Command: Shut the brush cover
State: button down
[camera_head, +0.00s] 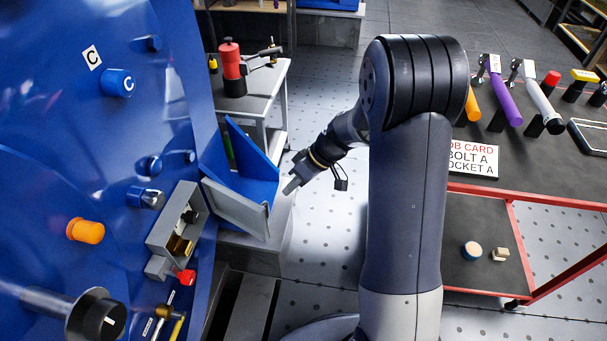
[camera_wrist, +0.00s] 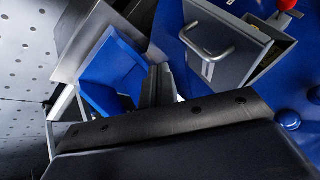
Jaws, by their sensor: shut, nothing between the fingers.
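The brush cover (camera_head: 236,209) is a flat grey panel standing open, swung out to the right of the open grey brush box (camera_head: 160,233) on the blue motor wall. In the wrist view the cover (camera_wrist: 232,65) shows its outer face with a metal bar handle (camera_wrist: 208,48). The box interior is partly visible in the head view, with brass-coloured parts inside. My gripper (camera_head: 288,187) is shut and empty, to the right of the cover and apart from it. Its fingers (camera_wrist: 158,86) show in the wrist view, left of and below the handle.
A blue angled holder (camera_head: 250,167) stands just behind the cover. A red knob (camera_head: 186,277) sits below the box, and an orange knob (camera_head: 86,231) is left of it. A grey bench (camera_head: 262,97) is behind. A tool cart (camera_head: 520,160) stands right; perforated floor (camera_head: 325,235) lies clear between.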

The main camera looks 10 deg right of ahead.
jog(key=a, duration=0.1)
jog(key=s+a, duration=0.1)
jog(key=s+a+f, duration=0.1)
jog(key=shift+s+a, duration=0.25)
jog(key=shift+a, duration=0.15)
jog(key=shift+s+a, duration=0.1)
